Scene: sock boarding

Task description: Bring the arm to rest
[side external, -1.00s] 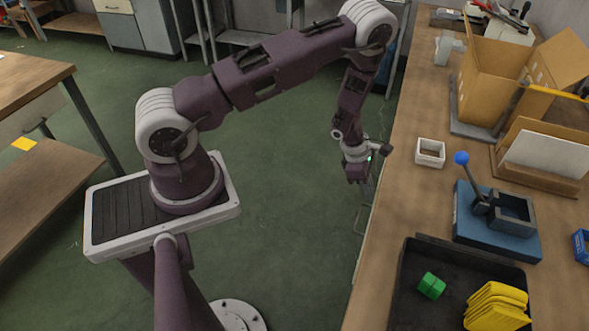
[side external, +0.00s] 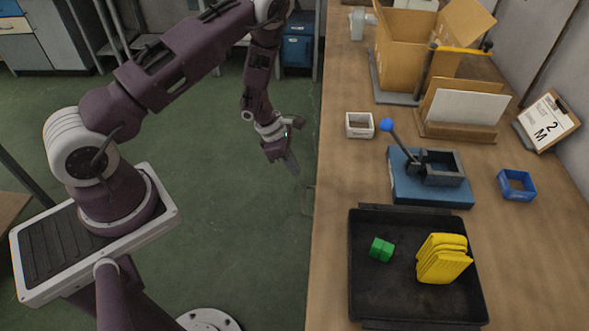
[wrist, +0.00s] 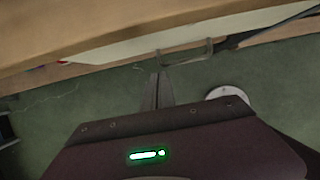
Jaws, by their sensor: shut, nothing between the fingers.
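My arm is stretched out over the green floor, to the left of the bench in the side view. My gripper (side external: 293,166) hangs in free air beside the bench's near edge, apart from everything. Its fingers are together and empty. In the wrist view, the closed fingers (wrist: 158,84) point toward the floor and the bench's underside.
The wooden bench (side external: 333,215) carries a black tray (side external: 362,290) with a green block (side external: 381,249) and yellow pieces (side external: 441,258). A blue-based lever press (side external: 430,190), white box (side external: 360,125), blue box (side external: 516,185) and cardboard box (side external: 405,52) stand there too. Floor below is clear.

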